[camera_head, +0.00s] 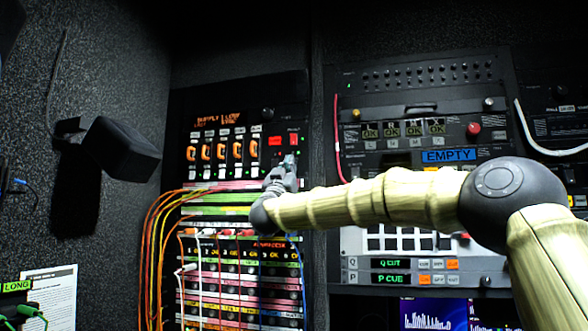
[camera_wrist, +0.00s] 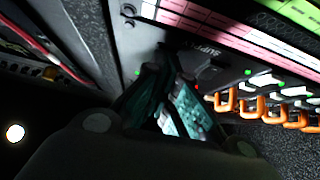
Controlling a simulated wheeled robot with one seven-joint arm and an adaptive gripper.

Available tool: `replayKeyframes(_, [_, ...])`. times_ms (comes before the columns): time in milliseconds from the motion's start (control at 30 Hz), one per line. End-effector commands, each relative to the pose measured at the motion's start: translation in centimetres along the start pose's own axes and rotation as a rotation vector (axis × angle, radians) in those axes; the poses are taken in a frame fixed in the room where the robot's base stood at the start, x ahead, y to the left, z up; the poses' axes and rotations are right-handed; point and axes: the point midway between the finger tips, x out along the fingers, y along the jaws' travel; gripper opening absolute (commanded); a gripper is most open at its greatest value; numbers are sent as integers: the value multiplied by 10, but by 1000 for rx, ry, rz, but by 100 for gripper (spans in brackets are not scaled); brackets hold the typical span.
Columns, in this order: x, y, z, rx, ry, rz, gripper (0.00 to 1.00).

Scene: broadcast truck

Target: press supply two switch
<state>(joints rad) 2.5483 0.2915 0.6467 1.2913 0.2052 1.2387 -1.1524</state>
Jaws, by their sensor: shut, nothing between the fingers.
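The switch panel (camera_head: 222,118) stands upright in the rack at centre left in the head view. It has a row of orange-guarded switches (camera_head: 221,150) and two red-lit parts (camera_head: 275,141) at its upper right. My gripper (camera_head: 289,159) is shut and empty, with its tips at the panel's lower right part, below the red parts. In the wrist view the closed fingertips (camera_wrist: 166,52) are close to the panel face, beside a label (camera_wrist: 208,50) beginning "SUPP". The fingers hide what lies behind them, so I cannot tell which switch is supply two or whether they touch it.
Orange guards (camera_wrist: 250,104) and small green lights lie to the right in the wrist view. Below the panel is a patch bay (camera_head: 240,280) with orange and other cables (camera_head: 152,250) looping at its left. A second equipment rack (camera_head: 420,100) stands to the right.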

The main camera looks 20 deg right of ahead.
Motion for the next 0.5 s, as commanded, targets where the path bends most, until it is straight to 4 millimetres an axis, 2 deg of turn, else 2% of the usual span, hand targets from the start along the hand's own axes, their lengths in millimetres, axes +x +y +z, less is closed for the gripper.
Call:
replayKeyframes(167, [-14,-6,-5,2,2,-5,0])
replayKeyframes(300, [-32,-16,-16,8,3,-11,0])
replayKeyframes(500, [-68,-10,-7,3,1,-6,0])
